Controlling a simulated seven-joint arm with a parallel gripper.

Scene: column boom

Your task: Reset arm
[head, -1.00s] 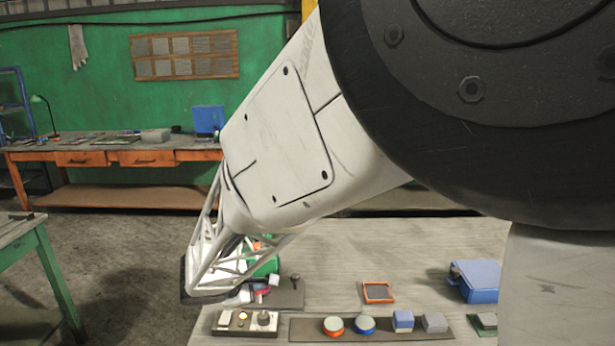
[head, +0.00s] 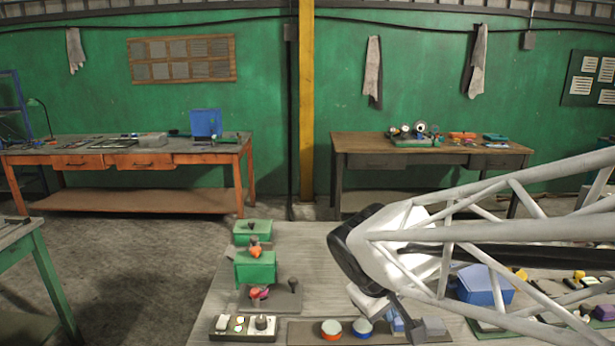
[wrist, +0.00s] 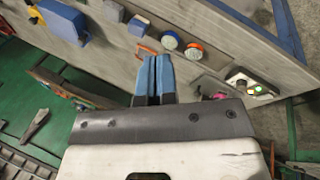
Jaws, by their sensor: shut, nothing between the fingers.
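My gripper (wrist: 154,60) is shut and empty in the wrist view. The fingertips are hard to make out there. I cannot tell whether they touch anything.
The strip holds a red-rimmed knob (head: 331,330), a blue-rimmed knob (head: 362,328) and a grey block (head: 434,327). A switch box (head: 243,327) and green boxes (head: 255,267) stand left. A blue box (head: 485,285) is behind my arm.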

